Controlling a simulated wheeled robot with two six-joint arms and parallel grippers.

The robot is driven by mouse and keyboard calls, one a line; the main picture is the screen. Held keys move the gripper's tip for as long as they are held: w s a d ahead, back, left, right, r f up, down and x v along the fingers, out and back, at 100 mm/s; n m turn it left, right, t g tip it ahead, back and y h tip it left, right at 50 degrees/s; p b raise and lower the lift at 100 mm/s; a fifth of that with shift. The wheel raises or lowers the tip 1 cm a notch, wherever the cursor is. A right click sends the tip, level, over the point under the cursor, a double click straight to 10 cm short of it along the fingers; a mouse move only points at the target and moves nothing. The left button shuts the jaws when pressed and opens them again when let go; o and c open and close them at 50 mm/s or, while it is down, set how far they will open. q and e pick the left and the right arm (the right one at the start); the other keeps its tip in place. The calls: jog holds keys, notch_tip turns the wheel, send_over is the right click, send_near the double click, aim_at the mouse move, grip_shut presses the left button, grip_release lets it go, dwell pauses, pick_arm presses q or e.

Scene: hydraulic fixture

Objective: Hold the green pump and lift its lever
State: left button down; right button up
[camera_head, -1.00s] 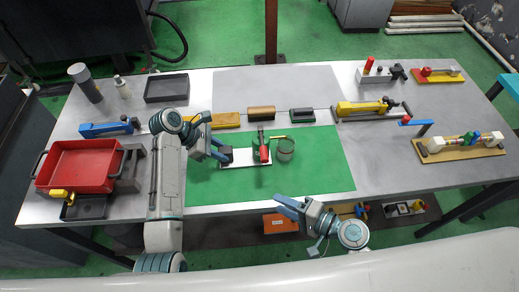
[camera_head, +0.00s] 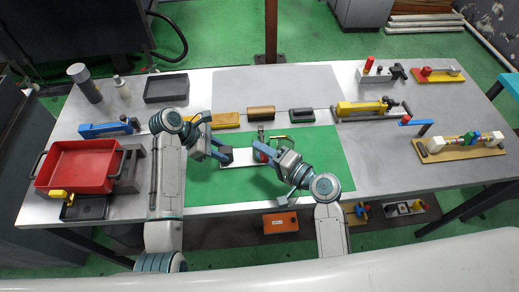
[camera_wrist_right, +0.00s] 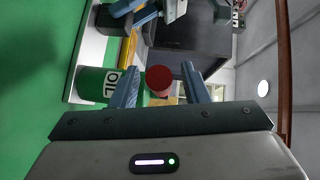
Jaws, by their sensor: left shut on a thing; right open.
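The green pump (camera_head: 262,141) stands on a white base plate (camera_head: 238,158) on the green mat, mostly hidden behind my right gripper. Its lever ends in a red grip (camera_head: 260,156), which shows as a round red end (camera_wrist_right: 158,80) in the right wrist view. My left gripper (camera_head: 226,156) is shut on the dark block at the left end of the base plate. My right gripper (camera_head: 261,152) is open, its blue fingers on either side of the red grip in the wrist view. I cannot tell whether they touch it.
A yellow block (camera_head: 226,120), a brown roller (camera_head: 261,113) and a dark green block (camera_head: 301,115) lie behind the pump. A red tray (camera_head: 78,168) is at left. The mat's right part is clear.

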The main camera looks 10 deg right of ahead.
jog(key=shift+x, duration=0.75)
grip_shut()
jog(key=shift+r, duration=0.1)
jog(key=shift+r+m+g+h, duration=0.3)
jog(key=shift+r+m+g, duration=0.15)
jog(key=shift+m+g, duration=0.05)
grip_release()
